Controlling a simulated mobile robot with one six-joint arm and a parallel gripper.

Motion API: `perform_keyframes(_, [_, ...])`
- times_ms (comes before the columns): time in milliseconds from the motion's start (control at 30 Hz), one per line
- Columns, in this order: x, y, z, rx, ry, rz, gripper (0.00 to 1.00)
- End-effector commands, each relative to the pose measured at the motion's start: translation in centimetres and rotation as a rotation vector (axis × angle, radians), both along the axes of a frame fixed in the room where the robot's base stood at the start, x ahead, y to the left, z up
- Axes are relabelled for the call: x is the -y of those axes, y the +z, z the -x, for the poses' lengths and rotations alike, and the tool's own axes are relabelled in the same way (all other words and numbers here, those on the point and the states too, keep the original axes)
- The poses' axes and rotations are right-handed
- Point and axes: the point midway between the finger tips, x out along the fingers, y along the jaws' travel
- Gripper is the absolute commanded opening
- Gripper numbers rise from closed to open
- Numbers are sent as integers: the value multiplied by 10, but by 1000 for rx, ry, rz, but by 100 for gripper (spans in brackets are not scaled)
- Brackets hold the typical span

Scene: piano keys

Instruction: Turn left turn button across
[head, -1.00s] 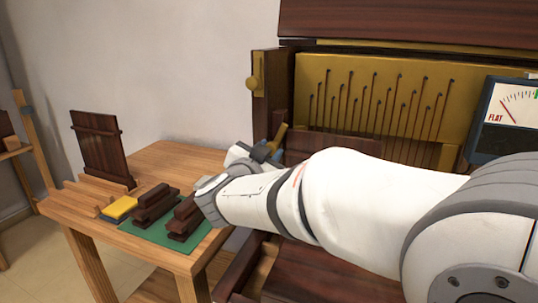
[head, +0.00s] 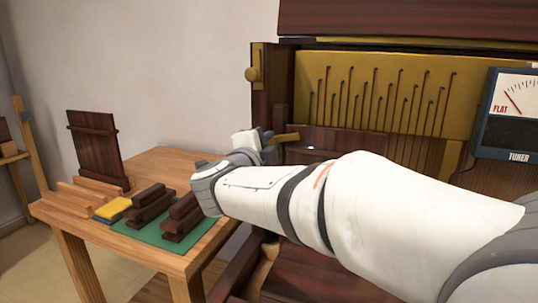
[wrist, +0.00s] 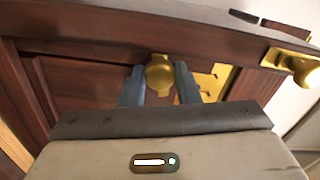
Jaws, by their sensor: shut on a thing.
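The left turn button is a brass piece. In the head view (head: 287,137) it lies close to level, pointing right from my fingers at the left side of the piano case. In the wrist view its rounded brass end (wrist: 160,72) sits between my two blue-grey fingers. My gripper (head: 267,143) is shut on this button, with a finger on either side; it also shows in the wrist view (wrist: 159,80).
A tuner (head: 507,115) hangs at the right.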

Motion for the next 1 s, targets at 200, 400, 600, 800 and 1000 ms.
perform_keyframes(200, [0, -3, 0, 45, 0, -130, 6])
perform_keyframes(400, [0, -3, 0, 72, 0, -204, 6])
perform_keyframes(600, [0, -2, 0, 83, -1, -237, 6])
perform_keyframes(800, [0, -2, 0, 85, -1, -244, 6])
perform_keyframes(1000, [0, -2, 0, 84, -2, -243, 6])
